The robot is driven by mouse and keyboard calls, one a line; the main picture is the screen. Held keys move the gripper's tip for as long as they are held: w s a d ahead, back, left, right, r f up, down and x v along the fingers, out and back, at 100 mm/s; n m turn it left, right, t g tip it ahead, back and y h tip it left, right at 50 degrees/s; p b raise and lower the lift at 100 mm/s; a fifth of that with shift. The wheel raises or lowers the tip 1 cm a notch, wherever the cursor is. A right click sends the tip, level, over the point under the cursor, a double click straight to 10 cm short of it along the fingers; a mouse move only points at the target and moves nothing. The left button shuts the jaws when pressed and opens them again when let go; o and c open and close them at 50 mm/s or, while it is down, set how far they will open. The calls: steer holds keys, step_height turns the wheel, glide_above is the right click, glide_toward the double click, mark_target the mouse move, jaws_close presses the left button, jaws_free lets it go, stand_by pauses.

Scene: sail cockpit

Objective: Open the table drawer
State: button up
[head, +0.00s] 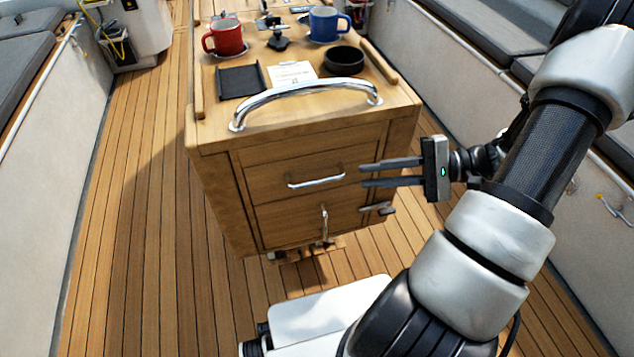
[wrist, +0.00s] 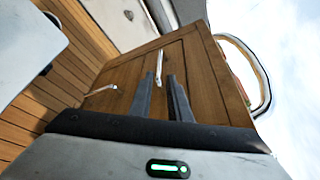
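The wooden table (head: 215,135) stands in the middle of the head view, its front facing me. Its upper drawer front (head: 270,178) looks closed, with a slim silver bar handle (head: 315,181) across it. The handle also shows in the wrist view (wrist: 159,68), beyond the fingertips. My gripper (head: 362,175) is at the right of the drawer front, its two dark fingers apart and pointing left toward the handle. It is open and empty, and appears apart from the handle. In the wrist view the fingers (wrist: 163,82) have a gap between them.
Below the drawer is a lower panel (head: 285,222) with an upright silver handle (head: 325,226). A large chrome rail (head: 305,88) arches over the table's front edge. A red mug (head: 224,40), blue mug (head: 325,25) and black bowl (head: 344,60) stand on top. The floor left is clear.

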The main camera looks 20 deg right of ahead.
mark_target(323, 181)
steer(key=b+x, duration=0.1)
steer(key=x, duration=1.1)
steer(key=shift+w+a+f+b, duration=0.1)
steer(key=shift+a+f+b, duration=0.05)
steer(key=shift+a+b, duration=0.15)
steer(key=shift+d, duration=0.1)
jaws_close()
